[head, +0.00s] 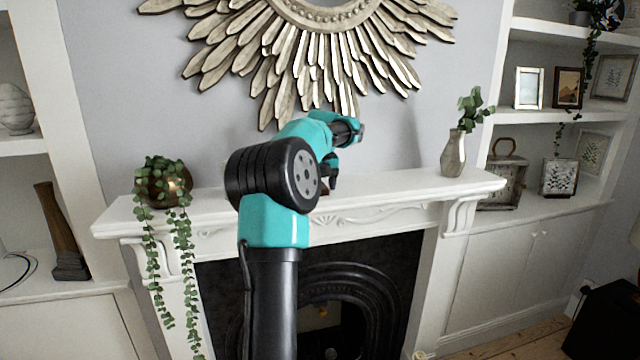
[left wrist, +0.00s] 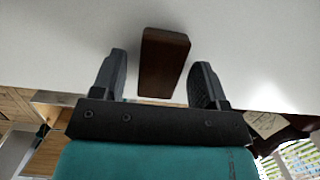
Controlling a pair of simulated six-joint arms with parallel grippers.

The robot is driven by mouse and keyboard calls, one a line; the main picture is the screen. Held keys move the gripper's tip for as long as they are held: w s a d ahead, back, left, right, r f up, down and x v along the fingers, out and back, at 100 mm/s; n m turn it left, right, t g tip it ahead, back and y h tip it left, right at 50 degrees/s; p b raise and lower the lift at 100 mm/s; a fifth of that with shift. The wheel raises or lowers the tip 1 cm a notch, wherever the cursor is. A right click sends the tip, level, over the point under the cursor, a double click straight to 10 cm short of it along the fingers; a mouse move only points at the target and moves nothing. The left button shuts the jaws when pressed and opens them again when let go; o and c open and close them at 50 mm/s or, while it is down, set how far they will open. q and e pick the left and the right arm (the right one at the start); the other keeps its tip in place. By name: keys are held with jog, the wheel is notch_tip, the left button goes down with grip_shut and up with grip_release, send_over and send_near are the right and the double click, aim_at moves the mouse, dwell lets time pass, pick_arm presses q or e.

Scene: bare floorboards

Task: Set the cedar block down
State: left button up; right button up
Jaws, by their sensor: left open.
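The cedar block (left wrist: 163,62) is a dark brown oblong block. In the left wrist view it stands out against the white mantelpiece (head: 410,188) and appears to rest on it. My left gripper (left wrist: 159,64) is open, with one finger on each side of the block and a visible gap on both sides. In the head view my left gripper (head: 333,183) points down at the middle of the shelf, and the block is mostly hidden behind my arm. My right gripper is in neither view.
A copper pot with a trailing plant (head: 165,185) stands at the shelf's left end, a silver vase with leaves (head: 453,153) at its right. A sunburst mirror (head: 320,45) hangs above. The shelf between gripper and vase is clear.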

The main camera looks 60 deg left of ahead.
pick_arm(q)
jog(key=shift+r, duration=0.1)
notch_tip(320, 180, up, 12)
jog(key=d, duration=0.1)
jog(key=shift+s+d, duration=0.15)
jog(key=shift+d, duration=0.2)
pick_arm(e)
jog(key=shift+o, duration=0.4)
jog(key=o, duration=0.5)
